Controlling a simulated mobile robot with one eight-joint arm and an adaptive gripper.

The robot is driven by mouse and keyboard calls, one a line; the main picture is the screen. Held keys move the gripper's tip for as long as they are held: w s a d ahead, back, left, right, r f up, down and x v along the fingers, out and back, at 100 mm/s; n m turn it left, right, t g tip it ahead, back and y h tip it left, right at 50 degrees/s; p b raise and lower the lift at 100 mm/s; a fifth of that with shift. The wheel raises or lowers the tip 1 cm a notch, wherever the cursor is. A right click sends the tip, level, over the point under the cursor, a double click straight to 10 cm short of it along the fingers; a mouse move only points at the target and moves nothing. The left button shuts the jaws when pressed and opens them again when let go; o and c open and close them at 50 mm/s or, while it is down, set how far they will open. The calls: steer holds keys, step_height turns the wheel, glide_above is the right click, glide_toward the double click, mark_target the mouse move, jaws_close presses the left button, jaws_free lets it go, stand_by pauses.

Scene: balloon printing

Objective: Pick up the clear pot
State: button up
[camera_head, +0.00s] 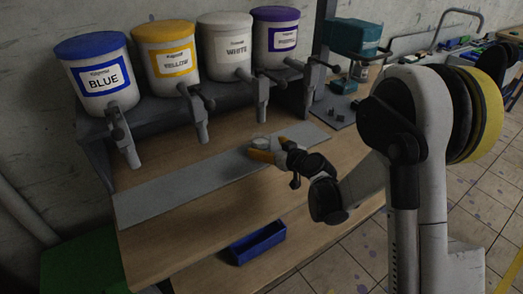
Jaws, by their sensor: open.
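A small, clear-looking pot (259,143) stands on the grey strip of the worktable, below the white paint tank's tap. My gripper (271,149), with orange fingertips, reaches in from the right at the pot's level. Its jaws are open, with the fingertips very close to the pot's near right side. I cannot tell whether they touch it or are around it. The fingers hide part of the pot.
Blue (97,102), yellow (168,75), white (226,70) and purple (277,55) tanks stand on a rack, their taps hanging over the table. A blue tray (258,243) lies in front. A teal machine (352,38) stands back right. The grey strip's left (150,203) is clear.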

mark_target(256, 140)
steer(key=b+x, duration=0.2)
steer(key=x, duration=0.3)
steer(key=shift+w+d, duration=0.15)
steer(key=shift+w, duration=0.05)
steer(key=c, duration=1.5)
